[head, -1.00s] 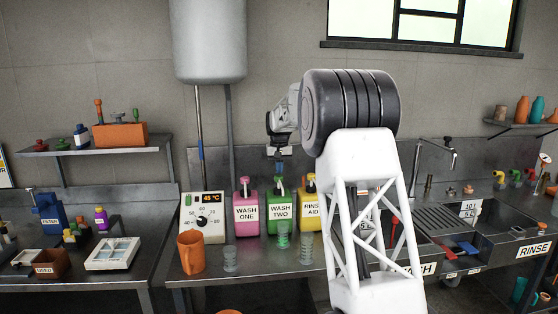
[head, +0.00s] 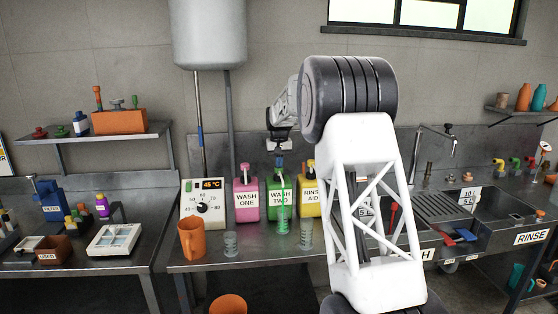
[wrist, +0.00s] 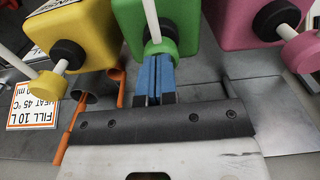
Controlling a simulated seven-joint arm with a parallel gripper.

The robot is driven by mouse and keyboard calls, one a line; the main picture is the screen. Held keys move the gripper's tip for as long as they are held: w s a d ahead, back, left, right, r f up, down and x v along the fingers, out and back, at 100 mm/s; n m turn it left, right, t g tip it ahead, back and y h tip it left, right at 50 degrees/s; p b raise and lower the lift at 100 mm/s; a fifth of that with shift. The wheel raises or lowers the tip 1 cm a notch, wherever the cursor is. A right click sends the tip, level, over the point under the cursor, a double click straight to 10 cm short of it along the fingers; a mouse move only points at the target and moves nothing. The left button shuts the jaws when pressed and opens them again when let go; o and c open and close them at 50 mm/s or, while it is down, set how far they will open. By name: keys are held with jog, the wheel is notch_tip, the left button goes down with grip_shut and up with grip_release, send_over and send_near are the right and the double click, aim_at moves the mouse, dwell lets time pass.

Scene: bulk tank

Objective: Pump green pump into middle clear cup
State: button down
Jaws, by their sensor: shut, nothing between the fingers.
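The green pump bottle labelled WASH TWO (head: 271,208) stands on the counter between the pink and yellow ones. My gripper (head: 281,160) is shut and empty, pointing down over the green pump head. In the wrist view its blue fingertips (wrist: 158,62) are at the green pump head (wrist: 160,48); it looks like they touch it. The middle clear cup (head: 282,224) stands in front of the green bottle and shows bright green; whether this is a stream or liquid inside I cannot tell. Clear cups stand at left (head: 231,243) and right (head: 305,233).
The pink WASH ONE bottle (head: 246,208) and yellow RINSE AID bottle (head: 310,205) stand close on either side. A dial box (head: 203,209) and an orange jug (head: 191,240) are at left. My arm hides part of the counter at right.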

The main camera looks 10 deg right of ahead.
jog(key=shift+f, duration=0.35)
jog(key=shift+r, duration=0.1)
notch_tip(320, 180, up, 14)
jog(key=shift+r, duration=0.25)
dwell(0.4)
dwell(0.8)
jog(key=shift+s, duration=0.1)
